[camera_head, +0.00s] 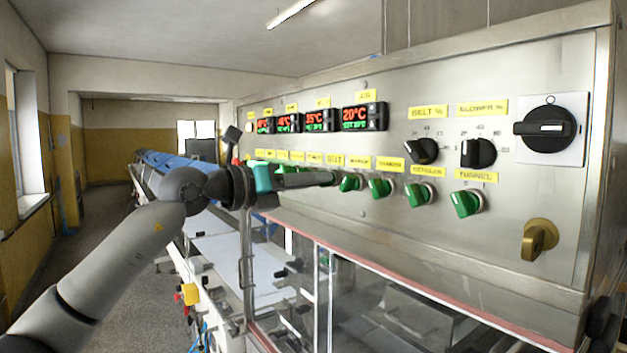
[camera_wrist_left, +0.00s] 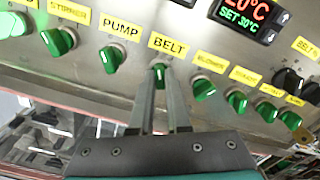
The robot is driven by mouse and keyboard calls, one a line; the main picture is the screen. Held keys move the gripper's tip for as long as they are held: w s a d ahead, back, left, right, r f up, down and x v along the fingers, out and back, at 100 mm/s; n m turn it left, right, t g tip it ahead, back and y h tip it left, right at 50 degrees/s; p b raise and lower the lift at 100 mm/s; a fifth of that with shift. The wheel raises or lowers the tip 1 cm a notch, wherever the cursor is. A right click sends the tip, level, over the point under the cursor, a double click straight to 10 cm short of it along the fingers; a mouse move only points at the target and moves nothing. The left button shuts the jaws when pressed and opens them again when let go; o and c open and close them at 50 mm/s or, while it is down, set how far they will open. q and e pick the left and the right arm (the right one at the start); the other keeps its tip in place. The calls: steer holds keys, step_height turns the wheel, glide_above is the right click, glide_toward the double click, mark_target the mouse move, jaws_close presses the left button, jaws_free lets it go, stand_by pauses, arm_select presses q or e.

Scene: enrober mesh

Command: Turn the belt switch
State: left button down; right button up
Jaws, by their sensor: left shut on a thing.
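The belt switch is a green rotary knob (camera_wrist_left: 158,70) under the yellow BELT label (camera_wrist_left: 168,46) in the left wrist view. My left gripper (camera_wrist_left: 159,82) reaches straight to it, with its two narrow fingers shut on the knob, one on each side. In the head view my left gripper (camera_head: 331,178) points right at the panel, just under the BELT label (camera_head: 335,160). There the fingertips hide the belt switch. The fingers cover part of the knob, so its exact angle is hard to tell. My right gripper is not in view.
Similar green knobs sit close on both sides: the pump knob (camera_wrist_left: 111,58) and the blower knob (camera_wrist_left: 203,88). Black dials (camera_head: 422,151), a main switch (camera_head: 545,128) and temperature displays (camera_head: 362,117) share the steel panel (camera_head: 400,225). A clear cover (camera_head: 400,290) lies below.

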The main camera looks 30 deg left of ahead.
arm_select(q)
steer(key=shift+n, duration=0.5)
steer(key=c, duration=0.9)
jaws_free()
steer(key=shift+s, duration=0.1)
steer(key=b+v, duration=1.1)
steer(key=v, duration=0.4)
steer(key=shift+a, duration=0.1)
steer(key=shift+f, duration=0.15)
